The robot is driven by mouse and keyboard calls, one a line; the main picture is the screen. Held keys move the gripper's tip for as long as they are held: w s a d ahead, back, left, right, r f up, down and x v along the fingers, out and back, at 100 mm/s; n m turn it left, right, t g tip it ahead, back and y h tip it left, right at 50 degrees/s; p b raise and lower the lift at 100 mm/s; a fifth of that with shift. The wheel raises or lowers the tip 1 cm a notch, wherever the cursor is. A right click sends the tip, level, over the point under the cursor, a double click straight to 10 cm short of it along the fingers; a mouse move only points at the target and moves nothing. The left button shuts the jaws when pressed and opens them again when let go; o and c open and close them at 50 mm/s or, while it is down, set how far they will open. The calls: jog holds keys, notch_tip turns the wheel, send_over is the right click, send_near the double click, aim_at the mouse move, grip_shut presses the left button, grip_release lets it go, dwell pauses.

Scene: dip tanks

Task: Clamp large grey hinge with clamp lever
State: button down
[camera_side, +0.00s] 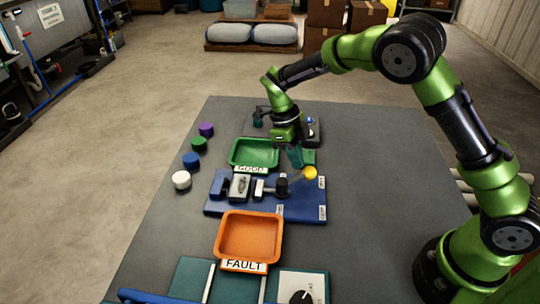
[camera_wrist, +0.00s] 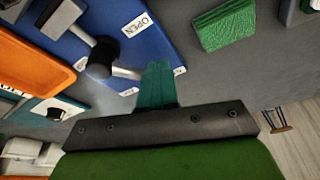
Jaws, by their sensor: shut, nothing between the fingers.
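The grey hinge (camera_side: 240,187) sits on the blue clamp board (camera_side: 268,210), between a dark blue block and the pale clamp jaw (camera_side: 259,188). I cannot tell whether the jaw touches it. The clamp lever has a black pivot (camera_side: 282,188) and a yellow knob (camera_side: 310,172) pointing up and right. My gripper (camera_side: 295,157), with teal fingers, is shut and empty above the board's far edge, near the knob. Its fingers (camera_wrist: 158,78) also show in the wrist view.
A green GOOD tray (camera_side: 232,154) lies behind the board and an orange FAULT tray (camera_side: 222,240) in front. A green block (camera_wrist: 223,25) is close to my gripper. Several coloured round pieces line the left. An OPEN label (camera_wrist: 138,25) marks the board. Table at right is clear.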

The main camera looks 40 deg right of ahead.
aim_at(311, 172)
jog(key=shift+s, duration=0.1)
dwell(0.3)
jog(key=shift+s+d+m, duration=0.1)
jog(key=shift+s+m, duration=0.25)
jog(key=shift+m, duration=0.35)
jog(key=shift+s, duration=1.55)
jog(key=shift+s+a, duration=0.3)
jog(key=shift+s, duration=0.3)
jog(key=shift+s+a, duration=0.25)
jog(key=shift+s, duration=0.35)
jog(key=shift+s+a, duration=0.65)
jog(key=shift+a, duration=0.05)
jog(key=shift+s+a, duration=0.1)
jog(key=w+d, duration=0.3)
jog(key=shift+d+r, duration=0.15)
jog(key=shift+r, duration=0.25)
notch_tip(311, 172, up, 10)
jog(key=w+d, duration=0.1)
jog(key=shift+w+d+f, duration=0.2)
jog(key=shift+w+d, duration=0.15)
jog(key=shift+w, duration=0.05)
